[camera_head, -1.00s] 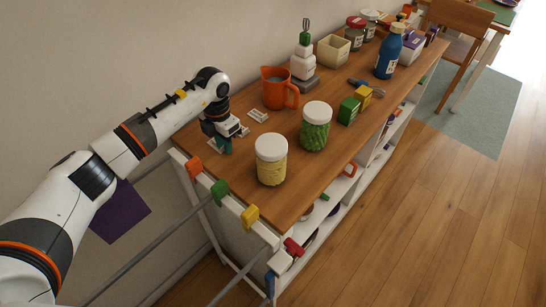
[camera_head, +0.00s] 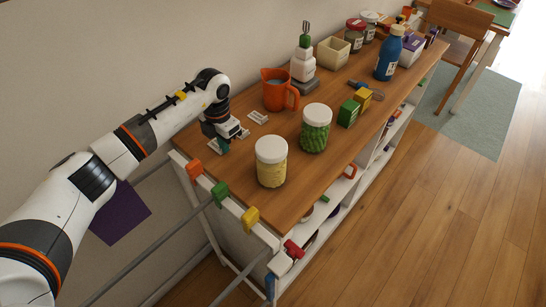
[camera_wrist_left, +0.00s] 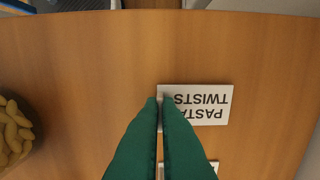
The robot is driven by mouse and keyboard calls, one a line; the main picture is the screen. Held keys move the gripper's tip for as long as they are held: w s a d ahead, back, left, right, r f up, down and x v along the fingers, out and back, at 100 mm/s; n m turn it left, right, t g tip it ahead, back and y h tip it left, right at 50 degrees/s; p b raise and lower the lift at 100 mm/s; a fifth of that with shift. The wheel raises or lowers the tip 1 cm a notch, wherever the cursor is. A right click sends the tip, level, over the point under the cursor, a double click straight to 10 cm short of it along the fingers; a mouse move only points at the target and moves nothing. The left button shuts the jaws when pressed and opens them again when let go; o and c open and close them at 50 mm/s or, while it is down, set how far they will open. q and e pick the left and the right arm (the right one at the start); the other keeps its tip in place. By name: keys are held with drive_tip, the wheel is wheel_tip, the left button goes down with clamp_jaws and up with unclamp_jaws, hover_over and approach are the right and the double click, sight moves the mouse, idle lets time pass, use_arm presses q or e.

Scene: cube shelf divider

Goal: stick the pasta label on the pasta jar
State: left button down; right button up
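The pasta label (camera_wrist_left: 205,104) is a white card reading PASTA TWISTS, upside down in the left wrist view. It appears flat on the wooden top. My left gripper (camera_wrist_left: 159,101) has its green fingertips together at the label's left end, partly covering it. I cannot see the label clearly pinched between them. In the head view my left gripper (camera_head: 222,146) is low over the top, near the wall side. The pasta jar (camera_head: 271,162), with pale yellow pasta and a white lid, stands upright to its right; its edge shows in the left wrist view (camera_wrist_left: 14,132). My right gripper is out of view.
Another label (camera_wrist_left: 205,168) is partly cut off below. More white labels (camera_head: 258,117) lie near the orange jug (camera_head: 279,90). A green-filled jar (camera_head: 315,128) stands beyond the pasta jar. Coloured clips (camera_head: 219,190) sit on the near end rail. The front right of the top is clear.

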use_arm(q)
drive_tip(key=shift+s+d+r+p, duration=0.2)
drive_tip(key=shift+r+p, duration=0.35)
drive_tip(key=shift+r, duration=0.25)
drive_tip(key=shift+s+d+r+p, duration=0.1)
drive_tip(key=shift+d+r+p, duration=0.05)
drive_tip(key=shift+r+p, duration=0.55)
drive_tip(key=shift+r, duration=0.15)
idle(0.4)
drive_tip(key=shift+r, duration=0.1)
wheel_tip(320, 180, up, 5)
drive_tip(key=shift+f+p, duration=0.15)
drive_tip(key=shift+p, duration=1.1)
